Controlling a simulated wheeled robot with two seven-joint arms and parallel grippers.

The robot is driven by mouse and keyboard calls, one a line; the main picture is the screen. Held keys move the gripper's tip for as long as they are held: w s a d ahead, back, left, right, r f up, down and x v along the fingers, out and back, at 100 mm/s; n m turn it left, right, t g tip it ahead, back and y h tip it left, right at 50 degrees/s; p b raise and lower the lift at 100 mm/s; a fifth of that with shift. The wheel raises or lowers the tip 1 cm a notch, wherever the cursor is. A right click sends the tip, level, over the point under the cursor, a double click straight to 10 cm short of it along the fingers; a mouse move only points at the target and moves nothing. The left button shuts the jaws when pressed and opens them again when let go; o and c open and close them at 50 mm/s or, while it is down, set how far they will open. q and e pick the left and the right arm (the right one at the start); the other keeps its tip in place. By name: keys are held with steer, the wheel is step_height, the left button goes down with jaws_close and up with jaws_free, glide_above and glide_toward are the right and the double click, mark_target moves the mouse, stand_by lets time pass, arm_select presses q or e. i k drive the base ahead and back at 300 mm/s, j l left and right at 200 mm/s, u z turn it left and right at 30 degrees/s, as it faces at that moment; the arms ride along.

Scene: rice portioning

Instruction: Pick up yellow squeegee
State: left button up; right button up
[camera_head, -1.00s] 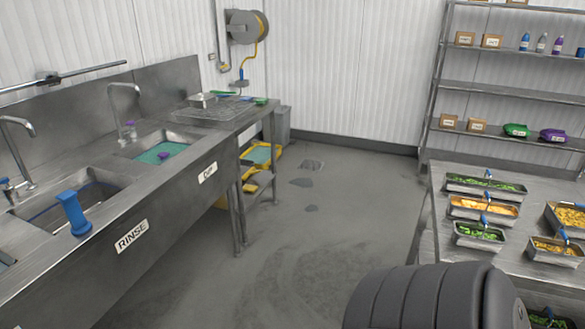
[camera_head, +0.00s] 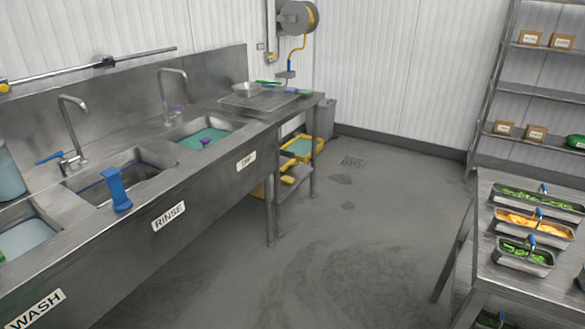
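I cannot make out a yellow squeegee for sure. A small yellow piece (camera_head: 4,87) shows at the left edge, by the end of a rail (camera_head: 80,68) on the wall; what it is, I cannot tell. Yellow-rimmed trays (camera_head: 301,149) and smaller yellow items (camera_head: 287,180) sit under the far end of the sink counter, too small to identify. Neither of my grippers is in view.
A steel sink counter (camera_head: 215,180) runs along the left, with a blue upright item (camera_head: 116,188) at the rinse basin. A steel table (camera_head: 490,255) with food pans stands at right, shelving (camera_head: 530,90) behind it. The floor (camera_head: 340,240) between is clear.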

mark_target(291, 162)
steer(key=i+z, duration=0.1)
steer(key=i, duration=0.5)
steer(key=i+j+z, duration=0.1)
steer(key=i, duration=0.5)
steer(key=i+j, duration=0.15)
steer(key=i, duration=0.45)
steer(key=i+l+z, duration=0.3)
steer(key=i, duration=0.55)
steer(key=i+z, duration=0.25)
steer(key=i, duration=0.65)
steer(key=i+l+u, duration=0.15)
steer(key=i+u, duration=0.3)
steer(key=i+l+u, duration=0.25)
steer(key=u, duration=0.25)
steer(key=i+l+u, duration=0.65)
steer(key=l+u, duration=0.3)
steer(key=i+l+u, duration=0.15)
steer(key=l+u, duration=0.25)
steer(key=l, duration=0.35)
steer(key=l+u, duration=0.45)
steer(key=l, duration=0.35)
steer(key=i, duration=0.05)
